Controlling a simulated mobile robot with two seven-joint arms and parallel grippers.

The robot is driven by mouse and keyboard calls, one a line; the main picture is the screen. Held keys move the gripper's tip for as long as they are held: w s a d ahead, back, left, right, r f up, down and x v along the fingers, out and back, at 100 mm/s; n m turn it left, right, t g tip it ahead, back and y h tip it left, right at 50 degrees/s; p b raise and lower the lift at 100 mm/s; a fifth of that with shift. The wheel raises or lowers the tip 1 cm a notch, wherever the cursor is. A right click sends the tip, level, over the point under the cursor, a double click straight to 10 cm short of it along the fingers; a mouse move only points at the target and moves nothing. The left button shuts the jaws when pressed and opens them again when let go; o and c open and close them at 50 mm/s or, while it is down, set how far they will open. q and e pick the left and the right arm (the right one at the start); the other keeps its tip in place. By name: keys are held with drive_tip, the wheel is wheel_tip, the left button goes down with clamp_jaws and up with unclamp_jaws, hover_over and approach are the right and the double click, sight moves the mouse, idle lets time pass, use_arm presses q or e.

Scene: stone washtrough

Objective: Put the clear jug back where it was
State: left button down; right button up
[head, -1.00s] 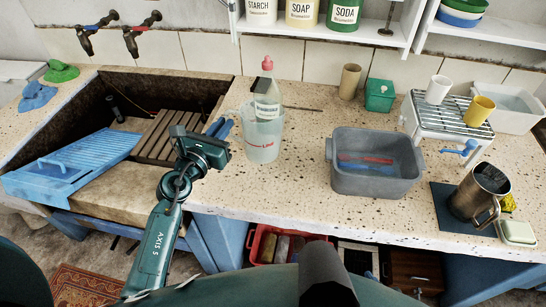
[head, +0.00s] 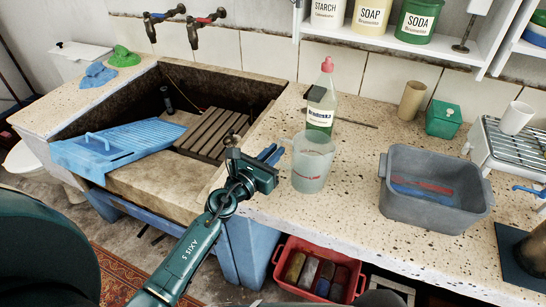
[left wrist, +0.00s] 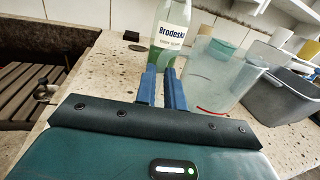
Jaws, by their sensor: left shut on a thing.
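The clear jug (head: 313,163), translucent with a red mark low on its side, is near the front of the speckled counter, right of the sink. My left gripper (head: 270,154) is at its left side, its blue fingers close together and shut on the jug's side, probably the handle; the gripped part is hard to make out. In the left wrist view the jug (left wrist: 216,75) is just right of the fingers (left wrist: 162,90). I cannot tell whether its base touches the counter. My right gripper is not in view.
A Brodeska bottle (head: 321,105) with a pink cap stands close behind the jug. A grey tub (head: 436,200) stands to the right, with bare counter between. A brown tube (head: 411,101) and green box (head: 443,119) are behind. The sink (head: 140,92) with a blue washboard (head: 115,147) is left.

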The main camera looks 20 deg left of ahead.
use_arm(q)
drive_tip(key=c, duration=1.9)
unclamp_jaws()
drive_tip(key=shift+c, duration=0.2)
drive_tip(key=o, duration=0.5)
drive_tip(key=shift+c, duration=0.2)
